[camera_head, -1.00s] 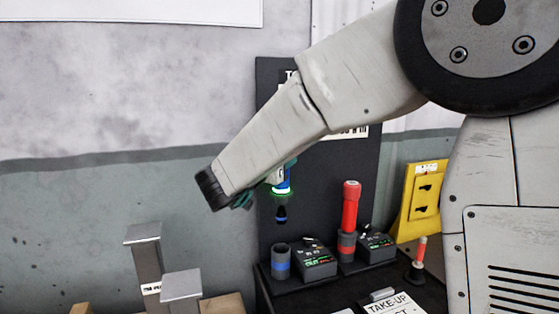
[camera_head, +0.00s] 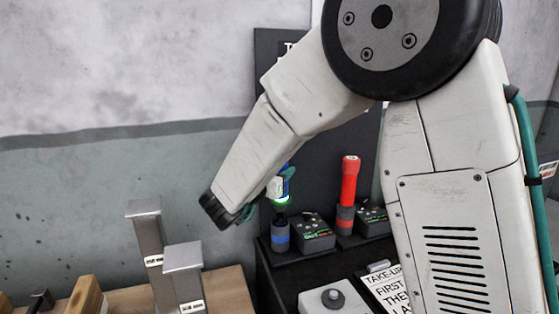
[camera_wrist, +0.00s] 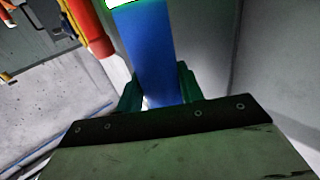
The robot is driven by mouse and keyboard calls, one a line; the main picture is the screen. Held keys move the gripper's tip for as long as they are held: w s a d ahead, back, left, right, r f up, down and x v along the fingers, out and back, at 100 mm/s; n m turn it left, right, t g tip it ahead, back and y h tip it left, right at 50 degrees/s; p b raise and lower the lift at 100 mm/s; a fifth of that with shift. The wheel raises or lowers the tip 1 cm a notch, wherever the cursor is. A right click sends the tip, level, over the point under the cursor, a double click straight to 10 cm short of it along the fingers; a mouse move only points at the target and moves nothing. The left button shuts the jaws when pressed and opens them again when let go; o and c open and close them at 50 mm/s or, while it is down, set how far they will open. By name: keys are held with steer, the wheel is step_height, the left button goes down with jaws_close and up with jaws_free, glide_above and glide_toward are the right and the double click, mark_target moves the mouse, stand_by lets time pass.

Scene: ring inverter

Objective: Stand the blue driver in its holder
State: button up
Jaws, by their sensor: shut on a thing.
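The blue driver (camera_head: 287,180) is upright in my gripper (camera_head: 262,196), with a glowing green ring near its lower end. In the wrist view the driver's blue body (camera_wrist: 152,50) stands between the two green fingers of my gripper (camera_wrist: 158,90), which are shut on it. The holder is a dark cup with a blue band (camera_head: 280,236) on the black stand. The driver's lower end is right over the holder's mouth. I cannot tell whether its tip is inside the cup. My forearm hides part of the driver's upper end.
A red driver (camera_head: 350,180) stands in a red-banded holder (camera_head: 345,218) to the right. A small dark box (camera_head: 313,234) sits between the holders. Grey metal posts (camera_head: 183,270) stand on a wooden surface at the left. A dark back panel (camera_head: 330,150) rises behind.

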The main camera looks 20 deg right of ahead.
steer(key=shift+f, duration=3.45)
steer(key=o, duration=1.2)
